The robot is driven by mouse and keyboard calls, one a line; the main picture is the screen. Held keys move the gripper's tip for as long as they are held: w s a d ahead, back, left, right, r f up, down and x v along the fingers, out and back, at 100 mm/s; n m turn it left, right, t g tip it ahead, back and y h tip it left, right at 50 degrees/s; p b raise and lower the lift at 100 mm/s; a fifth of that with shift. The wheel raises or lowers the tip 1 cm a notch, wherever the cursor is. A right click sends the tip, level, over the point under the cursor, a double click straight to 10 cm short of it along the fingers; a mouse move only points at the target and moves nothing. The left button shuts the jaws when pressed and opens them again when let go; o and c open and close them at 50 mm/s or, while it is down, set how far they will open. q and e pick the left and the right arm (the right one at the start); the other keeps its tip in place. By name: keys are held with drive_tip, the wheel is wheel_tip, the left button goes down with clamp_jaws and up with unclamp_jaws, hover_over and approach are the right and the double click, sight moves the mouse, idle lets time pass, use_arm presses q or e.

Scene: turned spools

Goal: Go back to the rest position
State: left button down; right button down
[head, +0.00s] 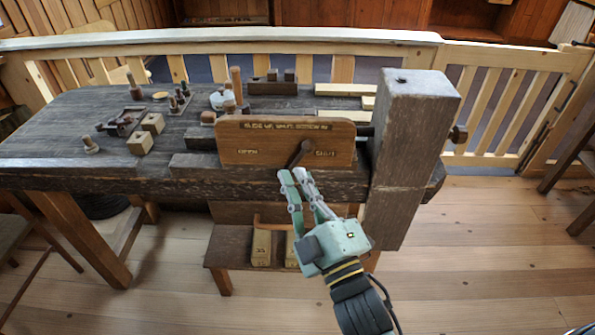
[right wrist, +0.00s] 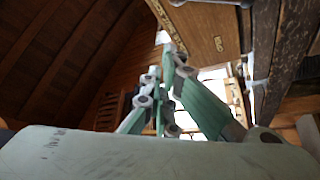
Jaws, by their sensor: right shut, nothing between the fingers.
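My right gripper (head: 291,174) is shut and empty. Its green fingers point up toward the lower edge of a brown wooden board (head: 236,145) on the front of the workbench. A dark lever (head: 299,154) on the board slants down and left, between the painted words at left and right. The fingertips are just below the lever; I cannot tell whether they touch it. In the right wrist view the fingers (right wrist: 168,60) are close together with nothing seen between them, and part of the board (right wrist: 205,25) is above. My left gripper is not in view.
The dark workbench (head: 60,125) carries wooden blocks (head: 146,133), pegs and several small spools. A thick upright post (head: 405,150) stands right of the board. A low shelf (head: 232,243) with pale blocks is under the bench. A railing (head: 505,85) runs behind. The floor (head: 490,250) at right is clear.

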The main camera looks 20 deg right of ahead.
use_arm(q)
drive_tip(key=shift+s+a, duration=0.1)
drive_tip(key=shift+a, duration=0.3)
use_arm(e)
drive_tip(key=shift+d, duration=0.1)
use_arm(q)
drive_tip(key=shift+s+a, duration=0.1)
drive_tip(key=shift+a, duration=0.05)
